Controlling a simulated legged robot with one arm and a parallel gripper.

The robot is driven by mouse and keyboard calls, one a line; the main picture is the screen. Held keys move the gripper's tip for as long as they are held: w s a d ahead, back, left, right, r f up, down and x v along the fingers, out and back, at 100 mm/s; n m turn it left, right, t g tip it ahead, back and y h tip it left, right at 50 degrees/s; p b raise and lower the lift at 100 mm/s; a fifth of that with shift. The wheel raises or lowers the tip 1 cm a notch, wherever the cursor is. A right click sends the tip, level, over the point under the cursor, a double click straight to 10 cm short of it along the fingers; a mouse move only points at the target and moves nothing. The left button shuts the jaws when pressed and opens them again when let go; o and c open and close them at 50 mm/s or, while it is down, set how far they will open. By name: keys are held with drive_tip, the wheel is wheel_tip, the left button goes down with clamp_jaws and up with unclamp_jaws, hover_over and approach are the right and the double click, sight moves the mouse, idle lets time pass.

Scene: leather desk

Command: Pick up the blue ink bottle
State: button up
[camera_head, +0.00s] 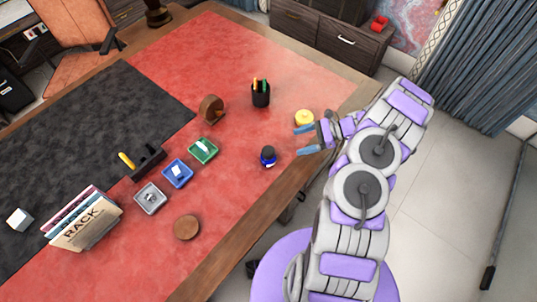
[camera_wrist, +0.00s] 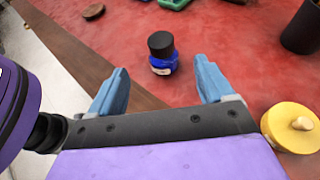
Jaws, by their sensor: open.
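The blue ink bottle (camera_head: 268,157) stands upright on the red leather desk top (camera_head: 240,200). It is a small blue bottle with a black cap and a pale label. In the wrist view the bottle (camera_wrist: 163,54) stands ahead of my gripper (camera_wrist: 158,88), roughly midway between its two blue fingers and beyond their tips. My gripper is open and empty. In the head view my gripper (camera_head: 306,140) is to the right of the bottle, near the desk's right edge, with a gap between them.
A yellow round lidded object (camera_head: 304,118) sits close beside my gripper. A black pen cup (camera_head: 261,94) stands farther back. Green (camera_head: 203,143), blue (camera_head: 178,167) and grey (camera_head: 152,190) trays lie to the left, with a round brown coaster (camera_head: 187,228) nearer. Bare leather surrounds the bottle.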

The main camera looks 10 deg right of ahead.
sight(269, 150)
drive_tip(key=b+x, duration=0.1)
drive_tip(key=x, duration=0.8)
drive_tip(key=shift+a, duration=0.25)
drive_tip(key=shift+b+x, duration=0.9)
drive_tip(key=shift+x, duration=2.15)
drive_tip(key=shift+w+d+f, duration=0.1)
drive_tip(key=shift+w+f, duration=0.05)
drive_tip(key=shift+d, duration=0.1)
drive_tip(key=c, duration=1.3)
drive_tip(key=shift+o, duration=0.2)
